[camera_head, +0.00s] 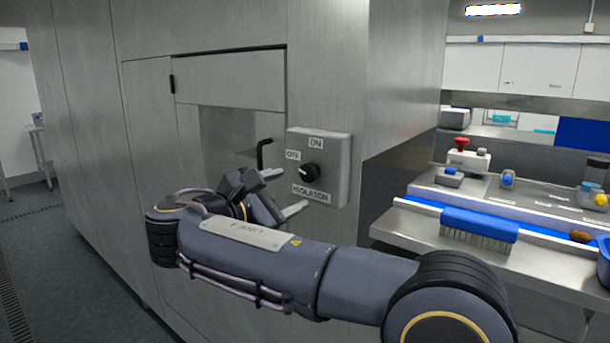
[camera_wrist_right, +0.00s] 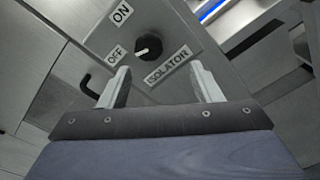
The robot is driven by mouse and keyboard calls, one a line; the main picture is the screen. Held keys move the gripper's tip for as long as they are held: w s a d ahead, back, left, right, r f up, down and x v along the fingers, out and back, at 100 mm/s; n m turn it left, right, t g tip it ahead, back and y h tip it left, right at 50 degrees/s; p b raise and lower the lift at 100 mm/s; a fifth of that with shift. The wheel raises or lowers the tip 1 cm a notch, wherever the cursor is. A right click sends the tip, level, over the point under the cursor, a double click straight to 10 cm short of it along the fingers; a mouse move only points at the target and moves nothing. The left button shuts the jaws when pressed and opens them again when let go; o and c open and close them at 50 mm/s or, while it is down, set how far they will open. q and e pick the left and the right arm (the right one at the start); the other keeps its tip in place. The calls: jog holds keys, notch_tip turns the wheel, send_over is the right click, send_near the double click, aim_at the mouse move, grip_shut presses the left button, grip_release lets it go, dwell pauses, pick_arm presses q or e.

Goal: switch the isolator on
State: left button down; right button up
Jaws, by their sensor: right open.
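The isolator is a grey box (camera_head: 340,172) on the steel cabinet wall, with labels ON, OFF and ISOLATOR. Its round black knob (camera_head: 310,171) has a white mark pointing left, toward OFF. In the right wrist view the knob (camera_wrist_right: 148,46) shows the same, its mark turned to the OFF label (camera_wrist_right: 117,53). My right gripper (camera_head: 289,190) is in front of the box, just left of and below the knob. In the right wrist view the gripper (camera_wrist_right: 160,68) is open and empty, its two fingers apart, with the knob beyond their tips. My left gripper is out of view.
A black hooked handle (camera_head: 264,153) sticks out of the cabinet left of the box. On the right, a steel bench (camera_head: 525,262) holds a blue brush (camera_head: 478,228) and a red-topped button box (camera_head: 462,152). Open floor (camera_head: 60,260) lies at the left.

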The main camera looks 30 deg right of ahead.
aim_at(307, 174)
jog(key=shift+h, duration=0.3)
jog(key=w+d, duration=0.1)
jog(key=w+d+r, duration=0.1)
jog(key=d, duration=0.1)
jog(key=w+d, duration=0.1)
jog(key=d, duration=0.1)
jog(key=shift+r+p, duration=0.15)
jog(key=shift+p, duration=0.2)
jog(key=shift+w+d, duration=0.2)
jog(key=shift+d, duration=0.45)
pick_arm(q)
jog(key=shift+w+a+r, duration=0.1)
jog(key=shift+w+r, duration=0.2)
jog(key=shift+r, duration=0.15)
pick_arm(e)
jog(key=c, duration=1)
